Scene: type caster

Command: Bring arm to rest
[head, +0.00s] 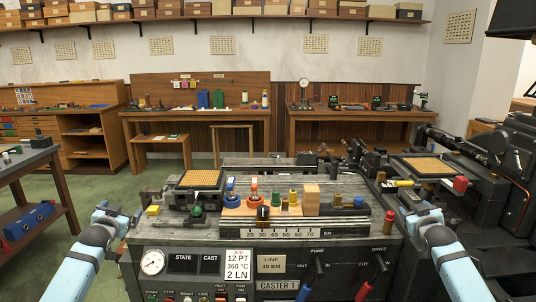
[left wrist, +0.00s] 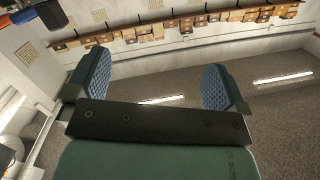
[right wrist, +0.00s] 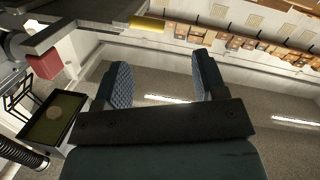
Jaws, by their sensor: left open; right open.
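My left gripper (head: 120,215) is at the left front of the caster machine (head: 215,250) in the head view. In the left wrist view its two padded fingers (left wrist: 155,85) stand wide apart with nothing between them. My right gripper (head: 412,213) is at the right front of the machine. In the right wrist view its fingers (right wrist: 163,82) are apart and empty. Neither gripper appears to touch anything.
The machine top carries several coloured knobs, a wooden block (head: 311,199) and a left tray (head: 201,179). Levers (head: 319,266) stand at its right front. Dark machinery (head: 500,165) rises close to my right arm. A side table (head: 30,160) stands left; green floor lies between.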

